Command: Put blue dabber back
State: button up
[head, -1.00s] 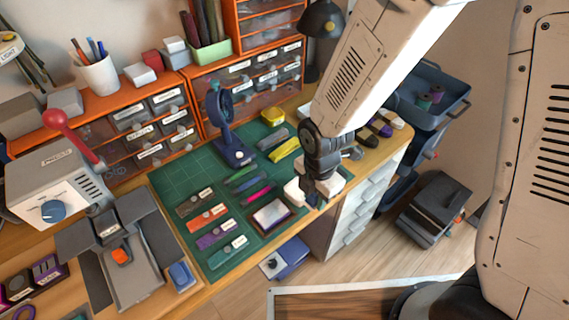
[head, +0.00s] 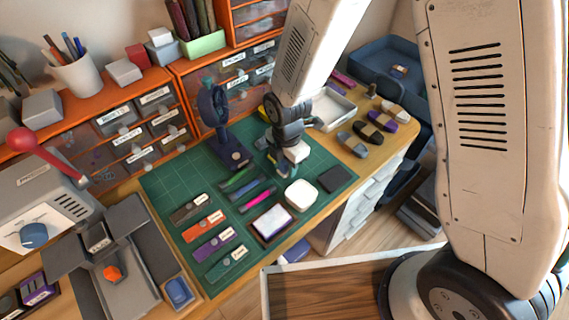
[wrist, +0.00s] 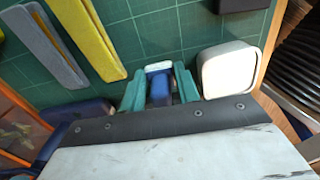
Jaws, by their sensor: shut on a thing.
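The blue dabber (wrist: 160,90), a small blue body with a pale end, is between the teal fingers of my gripper (wrist: 159,86) in the wrist view. My gripper is shut on it. In the head view my gripper (head: 284,170) is over the right part of the green mat, behind the white rounded pad (head: 301,195); the dabber cannot be made out there. Other dabbers, grey (head: 352,145), black (head: 369,133), purple (head: 380,121) and white (head: 393,110), lie in a row on the right of the table.
A dark blue stand (head: 222,125) rises left of my gripper. A dark square (head: 337,179) lies right of the white pad. A yellow bar (wrist: 92,38) and a grey bar (wrist: 48,48) lie on the mat. An empty pale tray (head: 335,110) stands behind.

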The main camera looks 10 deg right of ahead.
jog(key=shift+f, duration=0.7)
jog(key=shift+f, duration=0.1)
jog(key=o, duration=1)
